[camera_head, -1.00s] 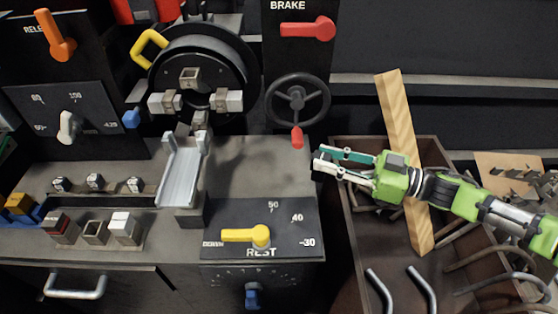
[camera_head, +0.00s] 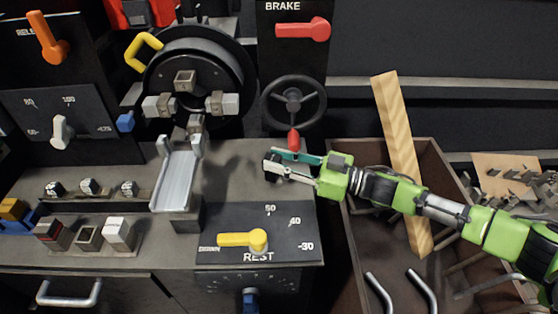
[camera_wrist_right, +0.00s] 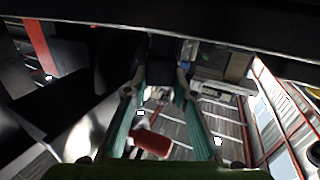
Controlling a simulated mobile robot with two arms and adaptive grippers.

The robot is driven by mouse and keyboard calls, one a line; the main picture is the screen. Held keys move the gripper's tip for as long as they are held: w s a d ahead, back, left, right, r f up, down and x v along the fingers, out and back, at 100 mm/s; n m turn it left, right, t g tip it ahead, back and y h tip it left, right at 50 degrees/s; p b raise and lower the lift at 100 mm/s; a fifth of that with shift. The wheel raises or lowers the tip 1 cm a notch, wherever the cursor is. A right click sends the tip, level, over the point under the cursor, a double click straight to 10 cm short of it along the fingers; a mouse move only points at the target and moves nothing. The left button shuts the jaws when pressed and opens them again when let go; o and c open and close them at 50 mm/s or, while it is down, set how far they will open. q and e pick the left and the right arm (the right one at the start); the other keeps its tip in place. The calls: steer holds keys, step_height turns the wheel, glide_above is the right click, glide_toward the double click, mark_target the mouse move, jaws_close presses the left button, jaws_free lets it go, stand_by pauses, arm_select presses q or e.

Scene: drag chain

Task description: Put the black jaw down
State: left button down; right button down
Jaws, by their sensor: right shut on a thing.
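My right gripper (camera_head: 277,167) is shut on a small dark piece, taken to be the black jaw (camera_head: 270,168). It holds the piece over the bare grey top of the machine bench, right of the silver chute. Whether the piece touches the bench I cannot tell. In the right wrist view a dark block, probably the black jaw (camera_wrist_right: 164,77), shows between the far ends of the teal fingers; its outline is hard to make out. My left gripper is not in view.
A silver chute (camera_head: 175,182) and a tray of blocks (camera_head: 88,236) lie to the left. A handwheel (camera_head: 293,102) with a red grip is just behind the gripper. The yellow lever (camera_head: 243,239) is in front. An open bin (camera_head: 345,262) with a wooden plank (camera_head: 397,135) stands right.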

steer(key=c, duration=1.7)
jaws_free()
steer(key=shift+f, duration=0.1)
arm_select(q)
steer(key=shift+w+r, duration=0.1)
arm_select(e)
steer(key=shift+d+r, duration=0.2)
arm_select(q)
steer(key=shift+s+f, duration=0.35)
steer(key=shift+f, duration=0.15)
arm_select(e)
steer(key=v, duration=1.1)
steer(key=shift+s+d, duration=0.15)
steer(key=shift+d, duration=0.15)
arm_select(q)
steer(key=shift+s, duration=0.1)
